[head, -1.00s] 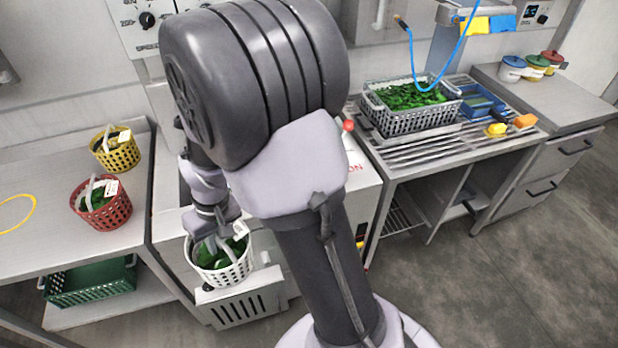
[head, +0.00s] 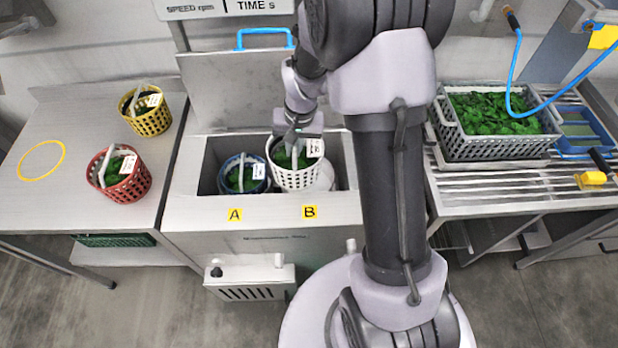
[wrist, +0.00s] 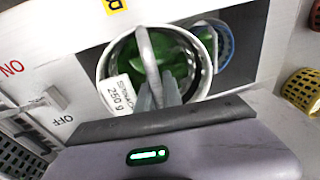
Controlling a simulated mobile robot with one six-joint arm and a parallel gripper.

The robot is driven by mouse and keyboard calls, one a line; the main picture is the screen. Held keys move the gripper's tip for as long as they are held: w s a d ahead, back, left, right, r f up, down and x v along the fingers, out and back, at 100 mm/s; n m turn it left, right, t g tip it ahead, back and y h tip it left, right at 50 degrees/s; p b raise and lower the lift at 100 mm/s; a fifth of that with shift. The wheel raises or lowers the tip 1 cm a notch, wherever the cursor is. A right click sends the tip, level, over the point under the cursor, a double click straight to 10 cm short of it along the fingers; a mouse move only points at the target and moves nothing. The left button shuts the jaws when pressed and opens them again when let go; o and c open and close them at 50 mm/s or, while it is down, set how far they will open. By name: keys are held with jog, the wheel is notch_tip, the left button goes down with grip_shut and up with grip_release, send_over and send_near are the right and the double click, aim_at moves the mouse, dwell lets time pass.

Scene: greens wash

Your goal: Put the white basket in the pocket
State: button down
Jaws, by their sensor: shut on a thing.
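The white basket (head: 295,178), with greens and a white tag, hangs upright over the right part of the spinner opening, behind label B (head: 309,212). My gripper (head: 294,140) is shut on its handle, and the wrist view also shows the gripper (wrist: 158,98) on the handle (wrist: 148,55). The basket looks higher than the blue basket (head: 232,185), which sits in the left pocket behind label A (head: 235,215). A pale round part (head: 327,178) shows beside the white basket. The basket hides most of the pocket below, so its exact height above it cannot be told.
The grey lid (head: 230,95) with a blue handle stands open behind the opening. Yellow (head: 148,122) and red (head: 128,186) baskets stand on the left table by an empty yellow ring (head: 41,160). A grey crate of greens (head: 492,145) is at right.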

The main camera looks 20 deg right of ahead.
aim_at(306, 153)
jog(key=w+d+f+m, duration=0.1)
jog(key=w+d+m, duration=0.1)
jog(key=w+d+f+m, duration=0.1)
jog(key=shift+d+f, duration=0.3)
jog(key=shift+d, duration=0.1)
jog(key=shift+m, duration=0.6)
jog(key=f, duration=0.1)
jog(key=f+b, duration=0.1)
jog(key=f, duration=0.1)
jog(key=d+f+b, duration=0.1)
jog(key=f, duration=0.1)
jog(key=shift+w+d, duration=0.1)
jog(key=shift+w, duration=0.3)
notch_tip(306, 153, down, 10)
jog(key=b, duration=0.4)
jog(key=shift+f, duration=0.15)
